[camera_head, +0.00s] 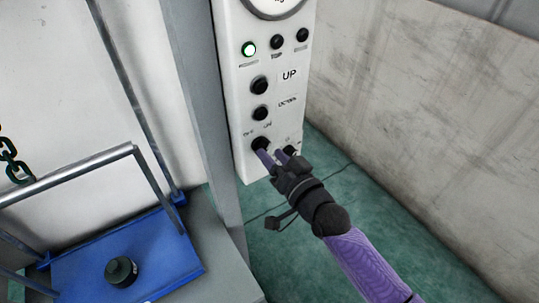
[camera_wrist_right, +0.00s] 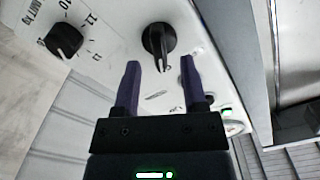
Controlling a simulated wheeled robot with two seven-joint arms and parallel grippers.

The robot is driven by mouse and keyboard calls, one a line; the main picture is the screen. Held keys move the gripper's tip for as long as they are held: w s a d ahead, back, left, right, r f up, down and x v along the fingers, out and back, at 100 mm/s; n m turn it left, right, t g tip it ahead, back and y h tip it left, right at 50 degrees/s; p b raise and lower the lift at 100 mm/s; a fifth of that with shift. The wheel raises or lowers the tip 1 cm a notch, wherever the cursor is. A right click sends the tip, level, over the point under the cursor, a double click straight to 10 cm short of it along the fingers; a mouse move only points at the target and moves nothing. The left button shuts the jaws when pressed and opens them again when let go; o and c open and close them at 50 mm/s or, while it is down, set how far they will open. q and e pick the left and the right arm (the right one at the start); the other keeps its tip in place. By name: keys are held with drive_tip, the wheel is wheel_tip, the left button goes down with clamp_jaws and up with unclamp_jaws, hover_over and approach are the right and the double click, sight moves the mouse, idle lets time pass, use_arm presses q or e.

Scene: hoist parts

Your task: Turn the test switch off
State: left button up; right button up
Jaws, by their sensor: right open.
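The test switch is a black rotary knob (camera_head: 260,143) low on the left of the white control panel (camera_head: 243,102), with small labels above it. In the right wrist view the same knob (camera_wrist_right: 158,40), with a pale pointer mark, sits just ahead of and between the fingertips. My right gripper (camera_head: 268,157) reaches the panel from the lower right. Its purple fingers (camera_wrist_right: 160,67) are open, one to each side of the knob in line; I cannot tell whether they touch it. My left gripper is not in view.
A numbered limit knob (camera_wrist_right: 63,40) is close beside the switch. Above it are black push buttons (camera_head: 260,85) and a lit green lamp (camera_head: 249,49). A grey post (camera_head: 205,90) stands left of the panel. A blue platform (camera_head: 150,255) holds a dark weight (camera_head: 121,271).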

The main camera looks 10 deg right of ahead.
drive_tip(key=shift+x, duration=0.8)
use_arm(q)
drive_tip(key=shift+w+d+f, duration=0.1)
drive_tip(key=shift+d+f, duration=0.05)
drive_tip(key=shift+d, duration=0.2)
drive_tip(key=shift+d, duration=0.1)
use_arm(e)
clamp_jaws()
